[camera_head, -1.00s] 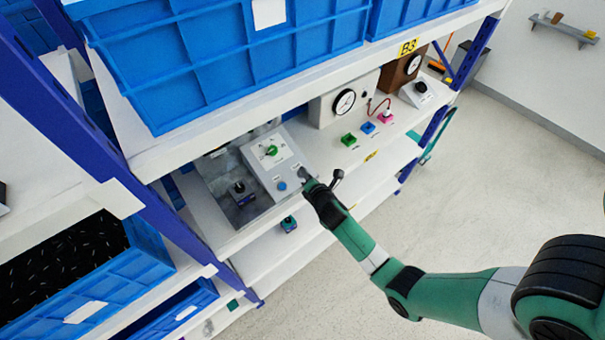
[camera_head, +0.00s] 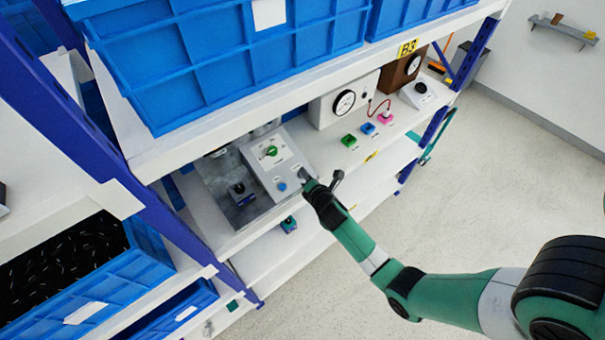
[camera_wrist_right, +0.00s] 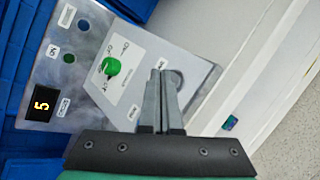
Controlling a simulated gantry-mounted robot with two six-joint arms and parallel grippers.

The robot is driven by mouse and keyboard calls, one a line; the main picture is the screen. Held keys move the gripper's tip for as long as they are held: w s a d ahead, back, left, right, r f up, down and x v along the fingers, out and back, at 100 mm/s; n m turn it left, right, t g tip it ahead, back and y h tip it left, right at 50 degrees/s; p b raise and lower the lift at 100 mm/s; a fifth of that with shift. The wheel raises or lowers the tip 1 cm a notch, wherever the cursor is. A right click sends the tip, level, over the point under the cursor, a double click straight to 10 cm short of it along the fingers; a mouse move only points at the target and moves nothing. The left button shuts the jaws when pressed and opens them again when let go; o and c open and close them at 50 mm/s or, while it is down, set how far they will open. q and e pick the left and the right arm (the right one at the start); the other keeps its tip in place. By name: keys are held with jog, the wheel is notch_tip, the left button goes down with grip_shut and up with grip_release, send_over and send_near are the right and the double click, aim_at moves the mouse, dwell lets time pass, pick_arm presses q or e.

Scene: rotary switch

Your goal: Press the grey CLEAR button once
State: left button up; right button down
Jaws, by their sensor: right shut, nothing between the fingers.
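The sloped grey control panel (camera_head: 262,172) sits on the middle shelf, with a green rotary knob (camera_head: 271,151) on a white dial plate and a blue button (camera_head: 282,187) near its front edge. My right gripper (camera_head: 306,181) is shut and empty at the panel's front right corner. In the right wrist view its closed fingertips (camera_wrist_right: 161,74) are over the panel, beside a round grey rim (camera_wrist_right: 178,78) that they partly cover; this looks like the grey CLEAR button. Contact cannot be told. The green knob (camera_wrist_right: 110,66) also shows there. My left gripper is not in view.
In the wrist view a display (camera_wrist_right: 42,103) reads 5. A white gauge box (camera_head: 343,101) and small green, blue and pink blocks (camera_head: 367,128) are to the right. Blue crates (camera_head: 220,60) sit on the shelf above.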

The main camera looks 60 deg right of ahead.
jog(key=shift+f, duration=0.1)
dwell(0.6)
jog(key=shift+w+f+b, duration=0.15)
jog(key=shift+f+b, duration=0.15)
jog(key=shift+b, duration=0.05)
jog(key=shift+w+d+f+b, duration=0.1)
jog(key=shift+f+b, duration=0.25)
jog(key=shift+f, duration=0.1)
dwell(0.4)
jog(key=shift+r, duration=0.1)
jog(key=shift+s+r+p, duration=0.3)
jog(key=shift+r+p, duration=0.45)
jog(key=shift+p, duration=0.3)
jog(key=r+p, duration=0.1)
jog(key=p, duration=0.1)
jog(key=s+r+p, duration=0.1)
jog(key=r, duration=0.1)
jog(key=a+r+p, duration=0.1)
jog(key=p, duration=0.1)
jog(key=shift+s+r+p, duration=0.3)
jog(key=shift+s+p, duration=0.05)
